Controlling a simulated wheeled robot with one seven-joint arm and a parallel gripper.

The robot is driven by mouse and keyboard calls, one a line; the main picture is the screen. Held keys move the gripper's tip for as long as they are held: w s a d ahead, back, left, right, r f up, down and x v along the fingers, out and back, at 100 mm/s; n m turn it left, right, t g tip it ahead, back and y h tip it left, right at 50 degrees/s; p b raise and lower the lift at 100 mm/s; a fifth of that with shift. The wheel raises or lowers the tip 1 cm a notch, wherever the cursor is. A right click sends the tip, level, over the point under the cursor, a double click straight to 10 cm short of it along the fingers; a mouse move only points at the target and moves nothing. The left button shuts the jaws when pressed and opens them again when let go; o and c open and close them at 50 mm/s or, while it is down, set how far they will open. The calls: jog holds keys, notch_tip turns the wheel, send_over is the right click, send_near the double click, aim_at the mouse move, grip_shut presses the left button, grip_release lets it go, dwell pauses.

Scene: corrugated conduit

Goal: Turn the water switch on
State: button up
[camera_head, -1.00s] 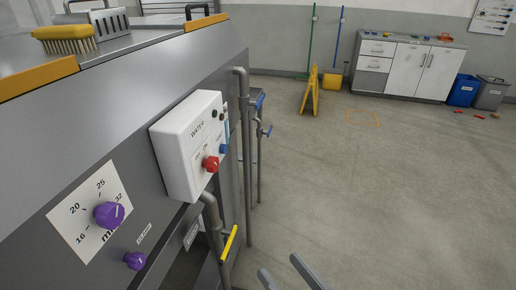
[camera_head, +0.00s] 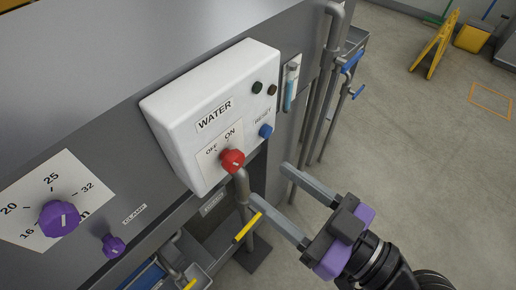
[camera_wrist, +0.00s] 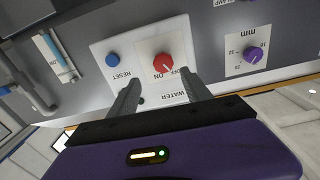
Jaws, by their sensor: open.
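The white WATER box (camera_head: 175,110) is mounted on the grey machine's slanted front. Its red rotary switch (camera_head: 231,160) sits below the OFF and ON labels, and a blue RESET button (camera_head: 266,131) is to its right. My gripper (camera_head: 267,193) is open and empty, in front of the box and to the lower right of the switch, apart from it. In the wrist view the red switch (camera_wrist: 163,64) lies ahead of the fingers, roughly between their lines, with the picture upside down. The switch's exact pointing is hard to tell.
A yellow-handled valve (camera_head: 247,228) on a pipe is just below the switch, near my left finger. Purple knobs (camera_head: 59,218) are at the left. Vertical pipes with blue handles (camera_head: 352,61) stand to the right. Open floor lies at the right.

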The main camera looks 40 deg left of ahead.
aim_at(238, 164)
jog(key=shift+n+g, duration=0.4)
jog(key=a+p, duration=0.1)
jog(key=a, duration=0.5)
jog(key=shift+s+a+p, duration=0.1)
jog(key=shift+p, duration=0.2)
jog(key=shift+a+f, duration=0.15)
jog(key=shift+a, duration=0.65)
jog(key=shift+c, duration=0.3)
grip_shut()
